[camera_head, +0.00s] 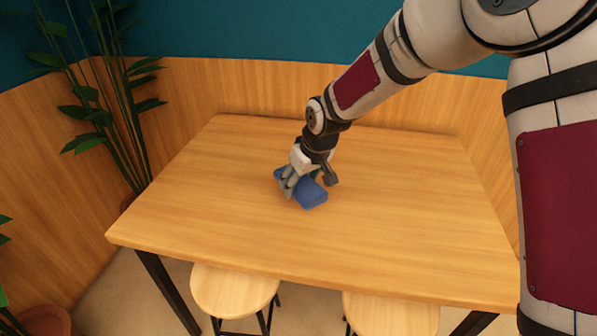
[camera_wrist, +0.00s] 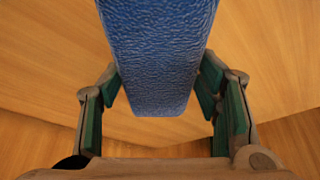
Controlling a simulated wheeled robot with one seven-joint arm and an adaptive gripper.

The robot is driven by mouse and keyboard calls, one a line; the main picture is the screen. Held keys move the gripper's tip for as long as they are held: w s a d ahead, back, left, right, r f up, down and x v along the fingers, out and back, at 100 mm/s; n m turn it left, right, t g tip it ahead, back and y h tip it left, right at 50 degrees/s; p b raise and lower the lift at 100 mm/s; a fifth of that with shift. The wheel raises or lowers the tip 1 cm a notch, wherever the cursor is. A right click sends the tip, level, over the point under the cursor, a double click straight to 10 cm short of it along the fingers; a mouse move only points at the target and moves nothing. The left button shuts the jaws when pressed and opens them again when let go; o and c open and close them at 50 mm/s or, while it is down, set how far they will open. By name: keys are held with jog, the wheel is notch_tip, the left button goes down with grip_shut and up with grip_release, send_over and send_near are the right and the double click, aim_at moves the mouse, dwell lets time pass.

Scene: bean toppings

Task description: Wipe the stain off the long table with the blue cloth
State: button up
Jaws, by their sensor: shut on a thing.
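The blue cloth (camera_head: 312,195) is at the middle of the long table (camera_head: 400,230), low at the tabletop. In the head view I cannot tell whether it touches the wood. My gripper (camera_head: 309,183) is shut on the cloth from above. In the wrist view the textured blue cloth (camera_wrist: 158,55) lies between the green-padded fingers of my gripper (camera_wrist: 160,100). No stain shows on the visible tabletop. The patch under the cloth and gripper is hidden.
Two round stools (camera_head: 235,290) (camera_head: 390,312) stand at the table's front edge. A leafy plant (camera_head: 115,105) stands at the left. Wood-panelled walls (camera_head: 270,85) close off the back and sides. The rest of the tabletop is clear.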

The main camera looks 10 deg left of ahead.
jog(key=shift+r+p, duration=0.8)
jog(key=shift+r, duration=0.8)
